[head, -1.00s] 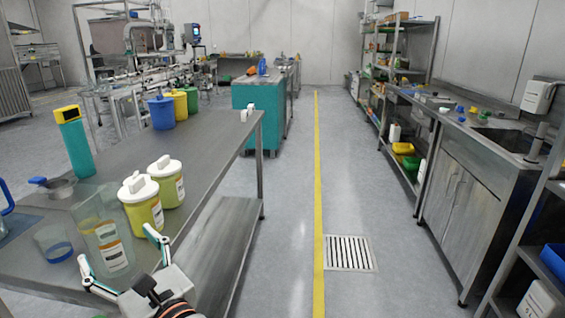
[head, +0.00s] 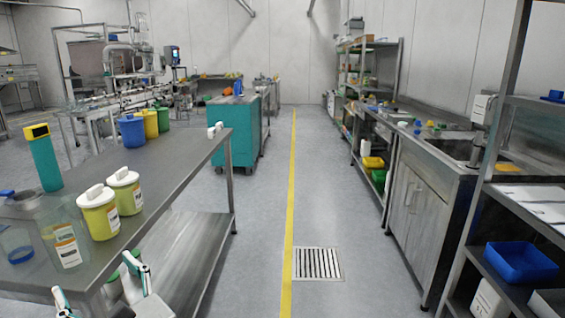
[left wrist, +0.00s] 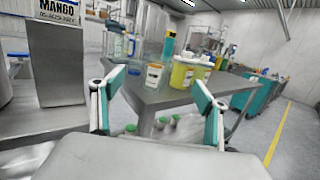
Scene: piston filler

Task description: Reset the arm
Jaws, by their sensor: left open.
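My left gripper (head: 100,285) is at the bottom left of the head view, low beside the near edge of the steel table (head: 165,160). Its two fingers are spread and nothing is between them. In the left wrist view, the open fingers of the left gripper (left wrist: 160,100) frame the table edge from a distance. My right gripper is in neither view.
On the table stand two yellow tubs with white lids (head: 98,213), a clear jar (head: 62,235) and a tall teal container (head: 44,158). A shelf (head: 520,215) and sink counter (head: 440,155) line the right. The aisle floor (head: 260,215) is clear.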

